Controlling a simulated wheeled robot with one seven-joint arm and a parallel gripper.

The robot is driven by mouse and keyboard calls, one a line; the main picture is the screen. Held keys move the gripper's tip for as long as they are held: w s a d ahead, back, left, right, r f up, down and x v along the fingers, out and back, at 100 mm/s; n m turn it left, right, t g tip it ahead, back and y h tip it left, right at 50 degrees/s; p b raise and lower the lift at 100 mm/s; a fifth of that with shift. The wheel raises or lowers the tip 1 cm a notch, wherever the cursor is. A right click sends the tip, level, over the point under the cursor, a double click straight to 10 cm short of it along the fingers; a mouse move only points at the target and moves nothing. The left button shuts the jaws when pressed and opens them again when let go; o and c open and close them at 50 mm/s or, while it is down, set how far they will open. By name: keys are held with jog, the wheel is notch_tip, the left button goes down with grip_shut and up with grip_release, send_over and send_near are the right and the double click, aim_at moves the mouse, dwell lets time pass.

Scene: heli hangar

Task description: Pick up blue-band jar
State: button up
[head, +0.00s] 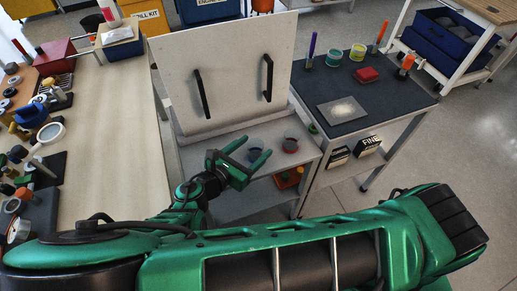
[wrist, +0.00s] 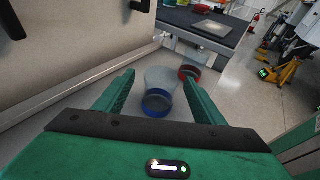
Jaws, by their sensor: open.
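The blue-band jar (head: 254,154) stands on a light shelf under the upright white panel. In the wrist view the jar (wrist: 157,102) has a clear body and a dark blue band. It shows between the two green fingers of my gripper (wrist: 158,77), with gaps on both sides. In the head view my gripper (head: 257,147) is open and close to the jar, one finger on each side in the picture. I cannot tell whether a finger touches it. The gripper partly hides the jar in the head view.
A red-band jar (head: 291,146) stands just right of the blue-band jar, also in the wrist view (wrist: 189,72). The white panel (head: 225,75) with two black handles rises behind. A dark-topped table (head: 390,97) is at the right, a wooden bench (head: 110,130) at the left.

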aim_at(259, 144)
jog(key=shift+f+x, duration=0.1)
jog(key=shift+x, duration=1.3)
jog(key=shift+f+x, duration=0.15)
jog(key=shift+x, duration=1.25)
jog(key=shift+c, duration=0.3)
jog(key=c, duration=1.1)
